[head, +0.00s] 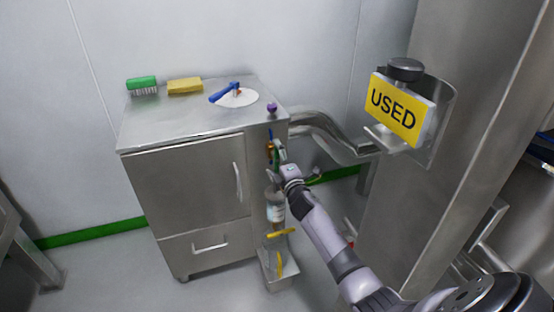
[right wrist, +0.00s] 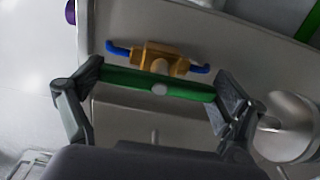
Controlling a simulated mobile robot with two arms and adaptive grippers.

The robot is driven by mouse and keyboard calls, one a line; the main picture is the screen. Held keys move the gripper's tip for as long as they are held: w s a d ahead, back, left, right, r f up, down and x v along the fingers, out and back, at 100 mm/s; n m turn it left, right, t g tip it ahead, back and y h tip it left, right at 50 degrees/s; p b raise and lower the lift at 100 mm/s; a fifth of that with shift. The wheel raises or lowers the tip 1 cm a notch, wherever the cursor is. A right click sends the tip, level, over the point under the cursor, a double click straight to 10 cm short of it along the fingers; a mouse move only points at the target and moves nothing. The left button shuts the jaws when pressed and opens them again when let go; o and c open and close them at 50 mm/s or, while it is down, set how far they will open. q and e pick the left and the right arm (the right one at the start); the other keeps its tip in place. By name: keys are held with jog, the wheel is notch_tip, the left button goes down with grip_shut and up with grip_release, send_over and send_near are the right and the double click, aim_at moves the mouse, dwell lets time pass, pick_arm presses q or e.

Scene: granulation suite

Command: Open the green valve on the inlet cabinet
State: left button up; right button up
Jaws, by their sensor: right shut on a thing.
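The green valve handle (right wrist: 160,84) is a straight bar with a pale round hub in its middle, in front of a brass valve body (right wrist: 163,55). My right gripper (head: 281,158) is at the cabinet's right side. In the right wrist view its two fingers close on the two ends of the green bar, which spans between them. The inlet cabinet (head: 190,180) is a steel box with a door and a drawer. My left gripper is not in view.
A blue lever (right wrist: 117,48) sits behind the green handle. A bottle (head: 275,207) hangs below my gripper, above a steel bin (head: 286,272). A green brush (head: 142,83) and yellow sponge (head: 185,86) lie on top. A steel column with a USED sign (head: 394,110) stands right.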

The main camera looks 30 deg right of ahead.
jog(key=shift+f, duration=0.1)
jog(key=o, duration=0.8)
jog(key=shift+c, duration=0.2)
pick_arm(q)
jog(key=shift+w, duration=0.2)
pick_arm(e)
jog(key=shift+o, duration=0.6)
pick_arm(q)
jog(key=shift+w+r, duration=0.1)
pick_arm(e)
jog(key=shift+s, duration=0.2)
jog(key=v, duration=1.1)
jog(key=shift+s, duration=0.35)
